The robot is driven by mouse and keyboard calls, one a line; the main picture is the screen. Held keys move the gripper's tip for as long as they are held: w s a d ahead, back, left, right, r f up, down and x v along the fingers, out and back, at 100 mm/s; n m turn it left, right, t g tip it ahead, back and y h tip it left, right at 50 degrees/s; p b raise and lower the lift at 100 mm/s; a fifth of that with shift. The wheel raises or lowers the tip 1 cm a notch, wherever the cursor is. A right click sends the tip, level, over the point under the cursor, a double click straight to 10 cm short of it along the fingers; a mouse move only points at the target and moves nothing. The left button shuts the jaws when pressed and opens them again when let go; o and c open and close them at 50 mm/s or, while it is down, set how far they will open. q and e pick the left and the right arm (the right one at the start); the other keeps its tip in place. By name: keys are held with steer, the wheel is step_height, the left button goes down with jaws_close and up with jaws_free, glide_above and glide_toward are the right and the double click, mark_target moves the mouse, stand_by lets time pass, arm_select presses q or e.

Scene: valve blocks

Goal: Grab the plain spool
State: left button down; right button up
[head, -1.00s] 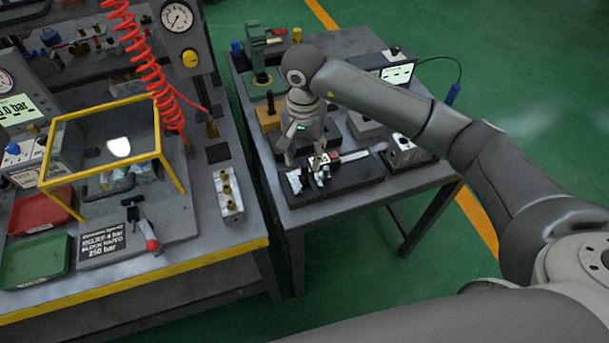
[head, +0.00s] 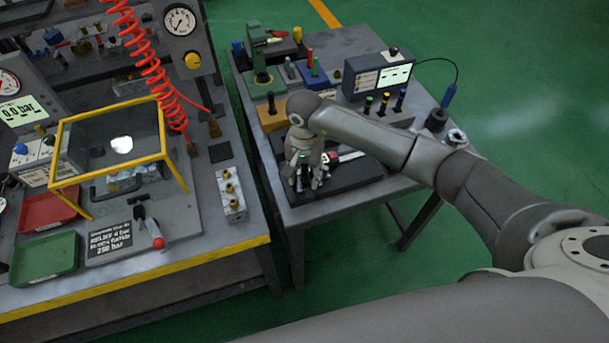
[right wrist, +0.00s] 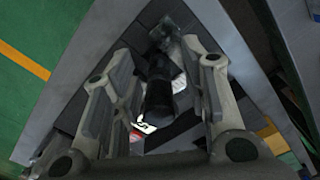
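My right gripper (head: 303,185) is low over the black mat (head: 368,174) on the right table, pointing down. In the right wrist view its two fingers (right wrist: 158,92) stand apart, with a dark cylindrical piece (right wrist: 158,98) between them. Gaps show on both sides of this piece, so the gripper looks open. The piece may be the plain spool, but shadow hides its details. Several dark pegs with coloured tops, one of them green (head: 368,104), stand in a grey block right of the arm. My left gripper is out of view.
A grey display box (head: 378,75) stands behind the block. A brass-fitted block (head: 230,195) lies on the left bench, across a gap. Dark rings sit near the right edge.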

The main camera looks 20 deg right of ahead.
jaws_close()
steer(key=shift+r, duration=0.1)
